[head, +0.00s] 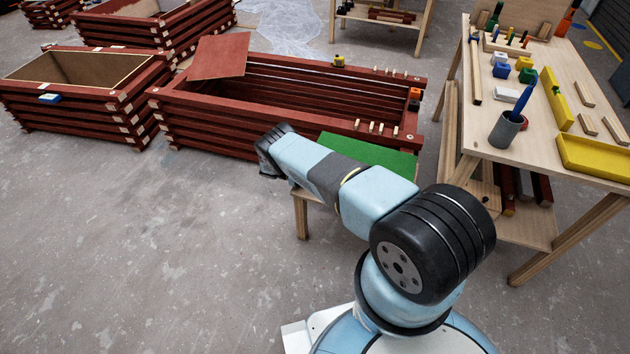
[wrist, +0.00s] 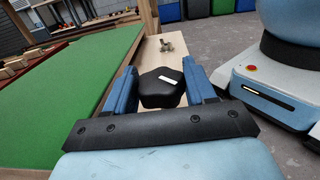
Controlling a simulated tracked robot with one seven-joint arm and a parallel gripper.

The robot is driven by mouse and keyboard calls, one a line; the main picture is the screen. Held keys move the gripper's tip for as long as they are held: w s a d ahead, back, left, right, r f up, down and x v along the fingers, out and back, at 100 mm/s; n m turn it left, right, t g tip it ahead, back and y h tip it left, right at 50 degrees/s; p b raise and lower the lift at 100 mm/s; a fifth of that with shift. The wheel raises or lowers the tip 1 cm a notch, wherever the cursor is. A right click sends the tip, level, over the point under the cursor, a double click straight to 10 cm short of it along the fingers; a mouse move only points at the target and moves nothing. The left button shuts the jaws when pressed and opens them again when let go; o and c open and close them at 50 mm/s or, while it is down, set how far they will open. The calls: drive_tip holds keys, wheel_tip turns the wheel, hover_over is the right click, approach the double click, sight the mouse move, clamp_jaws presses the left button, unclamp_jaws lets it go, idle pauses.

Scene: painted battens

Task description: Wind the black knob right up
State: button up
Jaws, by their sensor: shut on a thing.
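The black knob (wrist: 160,88) shows in the wrist view, a dark many-sided knob with a pale mark on its top. My gripper (wrist: 163,84) has its two blue fingers on either side of the knob and is shut on it. In the head view my arm reaches left past the front of the small table with the green top (head: 372,155); the knob and the fingertips are hidden there. The green top also shows at the left of the wrist view (wrist: 70,75), with a pale wooden strip beside it.
A long red batten box (head: 250,105) stands behind the green-topped table, with more red boxes (head: 75,95) to the left. A wooden workbench (head: 545,110) with tools, a pen cup and a yellow tray (head: 595,155) stands at the right. The grey floor at front left is clear.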

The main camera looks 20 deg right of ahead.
drive_tip(key=shift+w+m+g+y, duration=0.15)
drive_tip(key=shift+m+g+y, duration=0.45)
drive_tip(key=shift+g, duration=0.2)
drive_tip(key=shift+d+r, duration=0.1)
drive_tip(key=o, duration=0.9)
